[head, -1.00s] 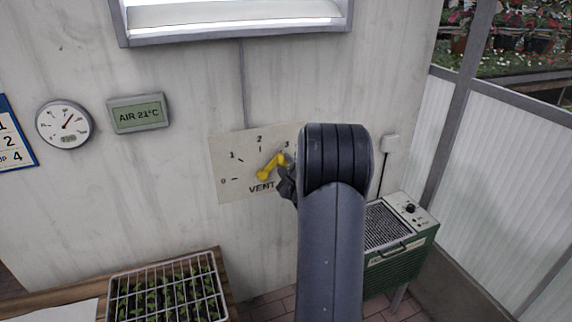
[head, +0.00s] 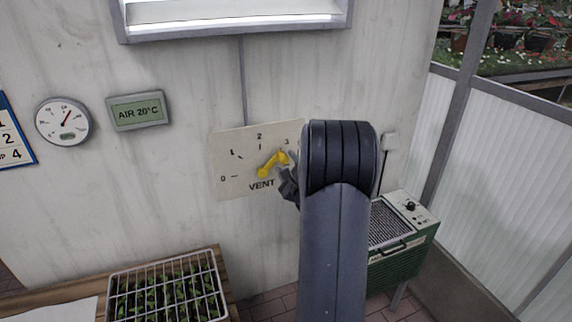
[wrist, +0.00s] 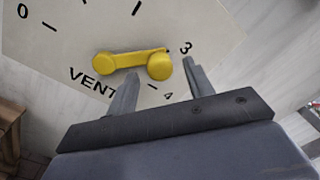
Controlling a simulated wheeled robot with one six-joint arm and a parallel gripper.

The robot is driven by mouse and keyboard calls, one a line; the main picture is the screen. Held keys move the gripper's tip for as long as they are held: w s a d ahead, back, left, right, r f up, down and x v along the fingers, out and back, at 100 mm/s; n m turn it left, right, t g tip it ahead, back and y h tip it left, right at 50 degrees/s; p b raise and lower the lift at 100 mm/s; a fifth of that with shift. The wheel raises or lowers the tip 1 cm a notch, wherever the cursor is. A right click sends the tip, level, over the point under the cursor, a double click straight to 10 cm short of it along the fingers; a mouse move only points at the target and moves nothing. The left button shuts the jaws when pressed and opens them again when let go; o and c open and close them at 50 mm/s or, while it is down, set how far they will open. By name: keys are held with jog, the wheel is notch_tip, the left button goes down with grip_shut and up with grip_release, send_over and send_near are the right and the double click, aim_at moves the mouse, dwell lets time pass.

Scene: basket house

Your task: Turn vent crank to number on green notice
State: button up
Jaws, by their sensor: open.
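The yellow vent crank (head: 270,166) sits on a pale dial plate (head: 228,150) marked VENT on the wall. Its arm slants up and right, with the knob near the 3. In the wrist view the crank (wrist: 125,62) shows close up, the 3 and 4 beside its knob. My gripper (wrist: 162,72) is open, its fingertips apart on either side of the knob; I cannot tell whether they touch it. In the head view my gripper (head: 288,183) is partly hidden by my arm, which also covers the dial's right end. No green notice is in view.
A grey display (head: 138,111) reads AIR 20°C beside a round gauge (head: 63,122). A blue-edged board (head: 12,140) with numbers is cut off at left. A seedling tray (head: 168,288) stands on a wooden bench below. A green heater (head: 400,240) stands at right.

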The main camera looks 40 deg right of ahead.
jog(key=b+v, duration=0.1)
jog(key=v, duration=0.8)
jog(key=shift+b, duration=0.4)
jog(key=p+x, duration=0.2)
jog(key=x, duration=0.8)
jog(key=shift+w+p, duration=0.15)
jog(key=shift+p, duration=0.2)
jog(key=shift+w+d, duration=0.1)
jog(key=shift+w, duration=0.2)
jog(key=shift+r, duration=0.1)
